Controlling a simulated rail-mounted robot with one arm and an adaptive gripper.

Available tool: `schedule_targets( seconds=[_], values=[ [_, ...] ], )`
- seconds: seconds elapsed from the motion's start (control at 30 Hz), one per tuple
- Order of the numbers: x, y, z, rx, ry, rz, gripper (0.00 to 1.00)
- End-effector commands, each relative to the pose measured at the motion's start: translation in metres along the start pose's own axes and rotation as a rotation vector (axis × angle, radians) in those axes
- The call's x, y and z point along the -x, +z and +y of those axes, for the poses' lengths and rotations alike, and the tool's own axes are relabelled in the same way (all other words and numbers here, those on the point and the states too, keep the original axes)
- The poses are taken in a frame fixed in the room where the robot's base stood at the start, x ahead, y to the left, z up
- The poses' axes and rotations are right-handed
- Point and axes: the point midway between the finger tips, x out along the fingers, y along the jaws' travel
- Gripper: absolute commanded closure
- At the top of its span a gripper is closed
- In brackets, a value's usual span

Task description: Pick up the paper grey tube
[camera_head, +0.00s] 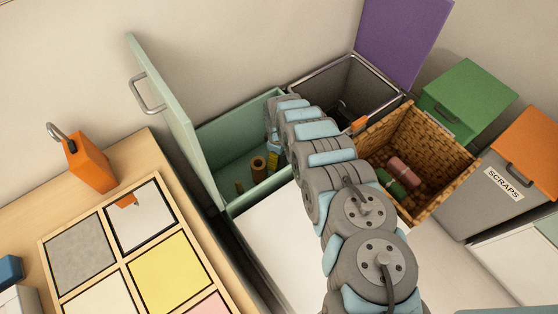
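I see no clearly grey tube. An open light-green bin (235,122) holds a short brown hollow tube (258,168) and a smaller brown piece (240,187). My arm reaches over the bin from the lower right, and its end bends down into the bin. My gripper (273,165) is small and mostly hidden there, just right of the brown tube. I cannot tell whether it is open or shut, or whether it touches anything. The right part of the bin's inside is hidden behind my arm.
The bin's raised lid (165,110) stands at its left. A wicker basket (440,190) with pink and green rolls is on the right. A dark open bin (345,85) with a purple lid (402,40) is behind. A wooden table (25,218) with an orange padlock-shaped block (90,163) is left.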

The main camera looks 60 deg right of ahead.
Motion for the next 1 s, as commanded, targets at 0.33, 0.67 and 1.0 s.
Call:
schedule_targets(
  seconds=[0.33, 0.67, 1.0],
  values=[
    [0.001, 0.000, 0.000, 0.001, 0.001, 0.000, 0.56],
    [0.001, 0.000, 0.000, 0.001, 0.001, 0.000, 0.83],
    [0.015, 0.000, 0.001, 0.002, 0.001, -0.002, 0.83]
  ],
)
